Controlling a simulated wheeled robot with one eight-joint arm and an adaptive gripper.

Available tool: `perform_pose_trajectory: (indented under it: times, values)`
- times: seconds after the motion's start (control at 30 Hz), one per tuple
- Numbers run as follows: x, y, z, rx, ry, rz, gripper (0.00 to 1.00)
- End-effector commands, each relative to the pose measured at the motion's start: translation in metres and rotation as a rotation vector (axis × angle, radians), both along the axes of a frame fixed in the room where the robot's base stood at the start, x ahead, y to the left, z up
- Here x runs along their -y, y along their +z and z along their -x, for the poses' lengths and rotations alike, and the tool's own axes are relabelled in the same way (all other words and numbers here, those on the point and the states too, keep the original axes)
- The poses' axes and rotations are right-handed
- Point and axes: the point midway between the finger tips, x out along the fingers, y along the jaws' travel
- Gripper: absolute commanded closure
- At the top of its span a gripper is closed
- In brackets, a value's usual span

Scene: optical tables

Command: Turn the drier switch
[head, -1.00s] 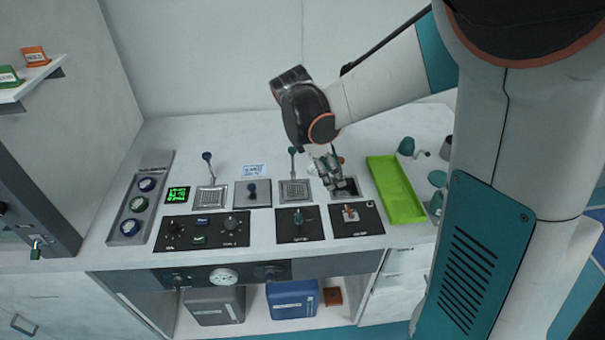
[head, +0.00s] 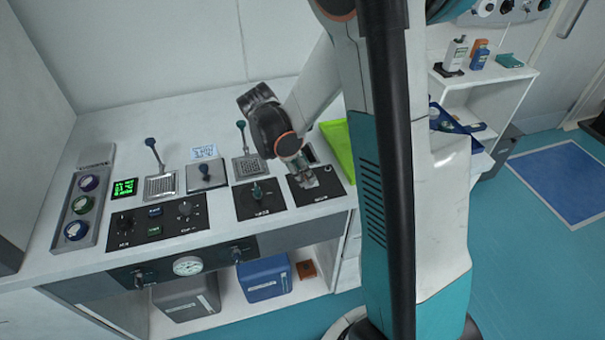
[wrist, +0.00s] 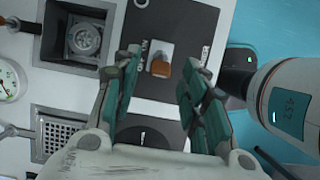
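The switch with an orange tip (wrist: 161,68) sits on a light plate on a black panel (wrist: 188,22) in the wrist view. In the wrist view my gripper (wrist: 160,73) is open, with one teal-padded finger on each side of the switch. I cannot tell whether either finger touches it.
Beyond stand levers, one with a dark blue knob (head: 150,142). A square recess (wrist: 84,38) shows in the wrist view. A green tray (head: 339,145) lies behind my arm.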

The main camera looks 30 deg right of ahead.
Motion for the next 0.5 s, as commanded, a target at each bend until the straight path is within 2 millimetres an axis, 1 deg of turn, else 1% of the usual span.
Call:
perform_pose_trajectory:
  times: [0.03,0.1,0.37,0.4,0.47,0.5]
  values:
    - [0.0014,-0.004,0.0003,0.0,-0.001,0.0,0.6]
    - [0.0023,-0.0061,0.0007,0.0,-0.001,0.0,0.6]
    - [0.0027,-0.0065,0.0009,0.0,0.0,0.0,0.6]
    - [0.0027,-0.0065,0.0009,0.0,0.0,0.0,0.62]
    - [0.0026,-0.0064,0.0009,0.0,0.0,0.0,0.76]
    - [0.0026,-0.0064,0.0009,0.0,0.0,0.0,0.85]
